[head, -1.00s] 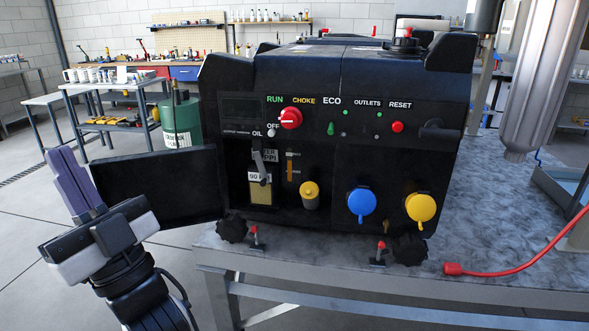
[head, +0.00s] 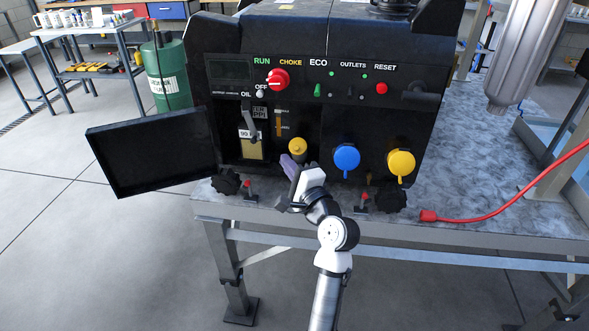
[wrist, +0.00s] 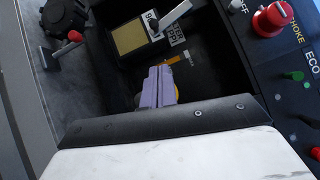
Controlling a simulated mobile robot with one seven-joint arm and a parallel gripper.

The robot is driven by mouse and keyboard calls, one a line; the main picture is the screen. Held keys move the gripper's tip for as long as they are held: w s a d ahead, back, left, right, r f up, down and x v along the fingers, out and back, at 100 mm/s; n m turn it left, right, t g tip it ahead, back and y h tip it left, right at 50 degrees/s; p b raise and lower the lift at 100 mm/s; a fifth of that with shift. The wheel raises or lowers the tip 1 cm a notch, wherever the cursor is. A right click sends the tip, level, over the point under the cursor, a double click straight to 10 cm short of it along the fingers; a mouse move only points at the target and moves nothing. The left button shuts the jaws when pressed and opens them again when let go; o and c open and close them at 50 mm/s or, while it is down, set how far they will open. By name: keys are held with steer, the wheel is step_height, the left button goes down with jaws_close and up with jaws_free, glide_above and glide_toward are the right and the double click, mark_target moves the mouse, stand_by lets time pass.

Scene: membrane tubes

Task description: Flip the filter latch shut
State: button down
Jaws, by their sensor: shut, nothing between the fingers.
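The filter latch (head: 250,122) looks like a grey lever over the tan filter block (head: 252,149), inside the open recess at the panel's lower left. In the wrist view the latch (wrist: 173,17) angles up and away from the tan block (wrist: 129,37). My gripper (head: 291,167) is shut and empty, its purple fingers in front of the panel, right of and lower than the filter. In the wrist view the fingertips (wrist: 157,85) point into the recess, apart from the latch, and partly cover the yellow knob.
The black door (head: 150,157) stands open at left. The yellow knob (head: 297,147), blue outlet cap (head: 346,158) and yellow outlet cap (head: 400,163) are close to my gripper. A small red-tipped toggle (head: 248,190) and black knob (head: 226,182) sit below the recess.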

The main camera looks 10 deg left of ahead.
mark_target(257, 139)
steer(key=w+a, duration=0.1)
steer(key=w+a+r+p, duration=0.1)
steer(key=a, duration=0.1)
steer(key=w+a+p, duration=0.1)
steer(key=a, duration=0.1)
steer(key=shift+w+a+r, duration=0.2)
steer(key=shift+w+a, duration=0.05)
steer(key=shift+w, duration=0.05)
steer(key=shift+a, duration=0.35)
steer(key=shift+a+f, duration=0.1)
